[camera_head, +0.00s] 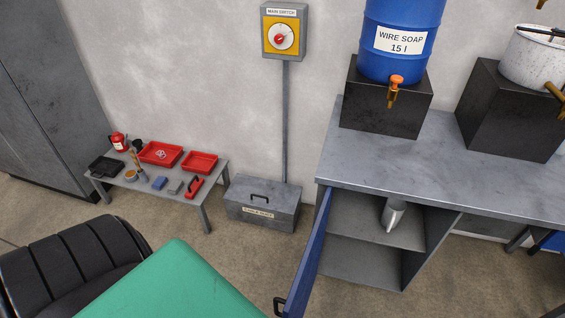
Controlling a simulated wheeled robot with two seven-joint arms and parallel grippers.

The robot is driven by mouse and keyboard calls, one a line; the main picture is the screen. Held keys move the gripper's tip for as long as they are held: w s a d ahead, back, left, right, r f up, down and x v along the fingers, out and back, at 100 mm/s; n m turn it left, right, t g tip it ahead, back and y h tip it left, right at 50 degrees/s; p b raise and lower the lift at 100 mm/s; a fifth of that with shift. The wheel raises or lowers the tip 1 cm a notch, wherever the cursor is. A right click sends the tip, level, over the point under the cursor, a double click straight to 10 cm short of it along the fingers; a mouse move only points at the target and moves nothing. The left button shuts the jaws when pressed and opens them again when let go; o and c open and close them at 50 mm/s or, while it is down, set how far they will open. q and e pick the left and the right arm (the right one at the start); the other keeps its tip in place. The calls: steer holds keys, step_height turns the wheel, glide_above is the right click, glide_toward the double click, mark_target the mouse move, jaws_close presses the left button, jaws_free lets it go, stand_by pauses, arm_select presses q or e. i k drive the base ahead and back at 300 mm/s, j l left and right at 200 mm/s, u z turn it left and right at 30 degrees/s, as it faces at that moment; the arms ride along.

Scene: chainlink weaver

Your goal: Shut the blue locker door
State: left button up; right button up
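The blue locker door (312,252) stands open at the left front of the grey locker under the bench. It swings out toward me and shows nearly edge-on. Its black handle (280,306) is near the bottom edge of the picture, on the door's left side. The door's lower end is cut off by the picture edge. The locker's inside shows a shelf (350,232) with a metal cup (393,214) on it, tilted. Neither of my grippers is in view.
A grey toolbox (262,212) stands on the floor left of the door. A low table (215,180) with red trays stands farther left. The bench top (400,165) bears a blue soap barrel (400,20) on a black block. Bare floor lies between toolbox and door.

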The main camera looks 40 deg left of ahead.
mark_target(299, 284)
steer(key=k+j, duration=0.1)
steer(key=j, duration=0.3)
steer(key=k+j+z, duration=0.1)
steer(key=j, duration=0.35)
steer(key=k+j, duration=0.1)
steer(key=j, duration=0.3)
steer(key=k+j+z, duration=0.1)
steer(key=j, duration=0.35)
